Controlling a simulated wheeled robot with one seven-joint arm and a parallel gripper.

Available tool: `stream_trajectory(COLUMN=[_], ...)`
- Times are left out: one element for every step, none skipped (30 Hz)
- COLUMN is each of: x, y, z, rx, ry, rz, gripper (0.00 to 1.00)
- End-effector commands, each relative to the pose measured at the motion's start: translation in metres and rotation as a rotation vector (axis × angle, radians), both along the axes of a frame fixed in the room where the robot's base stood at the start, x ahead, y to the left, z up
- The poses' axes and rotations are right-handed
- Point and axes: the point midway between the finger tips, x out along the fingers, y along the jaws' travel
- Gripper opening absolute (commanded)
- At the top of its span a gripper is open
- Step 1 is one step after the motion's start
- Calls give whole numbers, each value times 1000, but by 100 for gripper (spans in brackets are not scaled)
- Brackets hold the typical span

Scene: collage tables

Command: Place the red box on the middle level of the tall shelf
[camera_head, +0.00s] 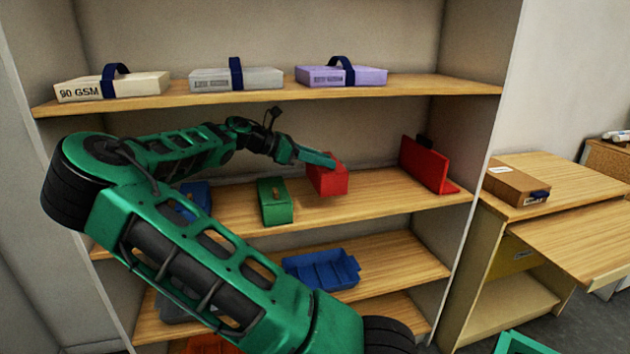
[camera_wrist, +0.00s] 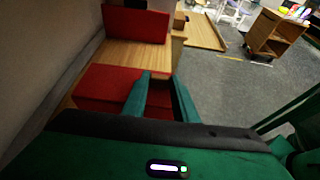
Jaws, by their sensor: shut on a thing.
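The red box (camera_head: 328,181) is at the shelf level below the paper packs, between a green box and a red upright divider. It also shows in the wrist view (camera_wrist: 104,84). My gripper (camera_head: 328,162) reaches in from the left and is shut on the red box at its top edge. In the wrist view its fingers (camera_wrist: 160,92) stand at the box's right side; what lies between them is partly hidden. I cannot tell whether the box rests on the board or hangs just above it. The tall shelf (camera_head: 390,200) has several wooden levels.
A green box (camera_head: 275,204) stands left of the red box, with a blue bin (camera_head: 194,200) partly behind my arm. The red divider (camera_head: 424,166) is to the right. Another blue bin (camera_head: 322,270) sits one level down. Paper packs (camera_head: 236,78) line the level above.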

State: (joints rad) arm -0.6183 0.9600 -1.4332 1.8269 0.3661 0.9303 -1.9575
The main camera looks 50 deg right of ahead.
Motion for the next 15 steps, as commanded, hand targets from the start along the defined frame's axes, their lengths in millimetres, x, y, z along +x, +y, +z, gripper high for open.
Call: stream_trajectory(x=[7, 11, 16, 19, 20, 19, 18, 18, 18, 18, 18, 18, 18, 18, 18], y=[-5, -7, -10, -12, -12, -11, -11, -11, -11, -11, -11, -11, -11, -11, -11], z=[1, 1, 0, 0, -4, -10, -14, -17, -21, -24, -26, -29, -30, -31, -33], rx=[-3, -3, -2, -2, 0, 1, 1, 1, 0, 1, 0, 0, 0, 0, 0], ry=[-1, -1, 0, 0, 2, 1, 2, 2, 1, 1, 0, 0, 0, 0, 0], rz=[0, 0, 0, 0, -1, -1, 0, 0, 0, -1, -1, 0, 0, 0, 0], gripper=[0, 0, 0, 0, 0, 0, 0, 0, 0, 0, 0, 0, 0, 0, 0])
